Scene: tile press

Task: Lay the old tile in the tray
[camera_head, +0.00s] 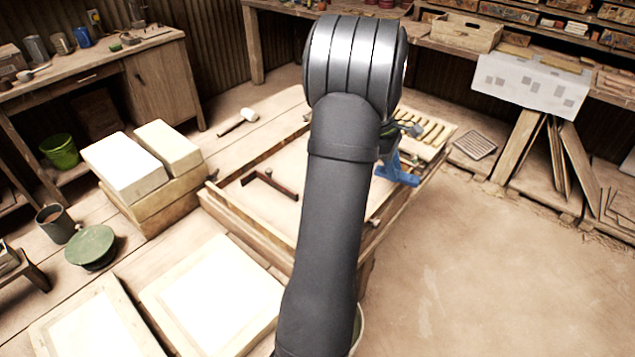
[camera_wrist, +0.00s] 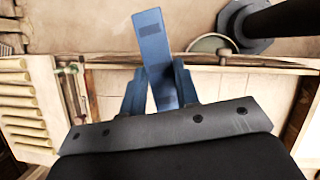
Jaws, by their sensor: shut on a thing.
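My gripper (camera_wrist: 157,82) shows two blue fingers in the wrist view, closed on a flat blue piece (camera_wrist: 154,40) with a dark rectangular mark, which I take to be the old tile. The piece sticks out beyond the fingers. In the head view my gripper (camera_head: 392,166) shows as blue parts beyond my arm, over the right side of a low wooden bench; finger and tile are hard to tell apart there. A slatted wooden rack (camera_head: 428,131) lies on the bench's far right part. A grey ribbed tray-like panel (camera_head: 475,145) lies on the floor to the right; I cannot tell which is the tray.
A dark angled tool (camera_head: 270,183) lies on the bench, and a mallet (camera_head: 238,121) lies behind it. White blocks (camera_head: 125,167) and pale framed slabs (camera_head: 212,296) stand to the left and front. My arm hides the bench's middle.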

